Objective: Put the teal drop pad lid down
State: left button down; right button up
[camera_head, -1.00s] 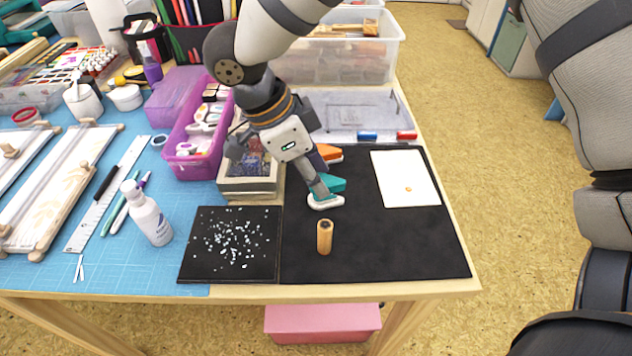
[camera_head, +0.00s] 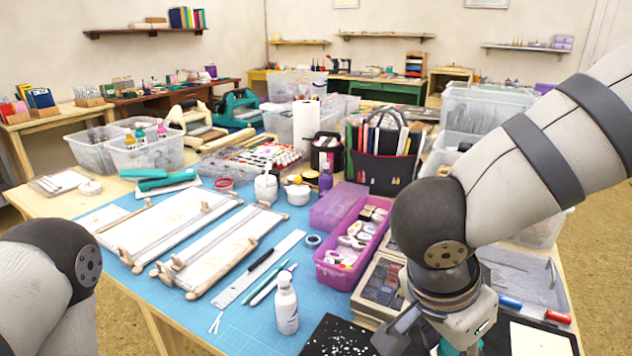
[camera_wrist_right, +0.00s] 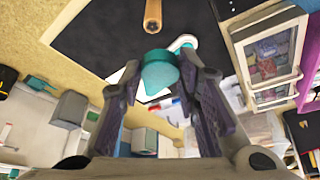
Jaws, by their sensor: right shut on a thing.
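My right gripper (camera_wrist_right: 160,74) is shut on the teal drop pad lid (camera_wrist_right: 158,72) in the right wrist view, one finger on each side. A white drop-shaped pad base (camera_wrist_right: 184,42) with some teal shows just beyond the lid; whether they touch I cannot tell. In the head view my right gripper (camera_head: 425,338) is at the bottom edge, its fingertips cut off, with a bit of teal (camera_head: 447,349) by it. My left gripper is out of view; only part of my left arm shows.
An upright wooden stamp (camera_wrist_right: 152,14) stands on the black mat (camera_wrist_right: 100,40) near the pad. A wooden box (camera_wrist_right: 268,62) with compartments is close by. A white glue bottle (camera_head: 286,306) and a purple bin (camera_head: 335,277) are to the left in the head view.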

jog(key=w+n+t+y, duration=0.3)
jog(key=w+n+y, duration=0.1)
jog(key=n, duration=0.9)
jog(key=s+m+g+h, duration=0.1)
jog(key=m, duration=0.3)
jog(key=s+m+g+h, duration=0.1)
jog(key=s+m, duration=0.1)
jog(key=m, duration=0.3)
jog(key=s+m+g+h, duration=0.1)
jog(key=m+h, duration=0.1)
jog(key=m, duration=0.2)
jog(key=shift+s+a+r+m, duration=0.1)
jog(key=shift+s+a+m, duration=0.05)
jog(key=shift+m, duration=0.15)
jog(key=s+m+g, duration=0.1)
jog(key=m, duration=0.1)
jog(key=s+a+r+m+g, duration=0.1)
jog(key=m, duration=0.2)
jog(key=s+m+g, duration=0.1)
jog(key=s+m, duration=0.1)
jog(key=shift+a+r+m, duration=0.2)
jog(key=shift+m, duration=0.2)
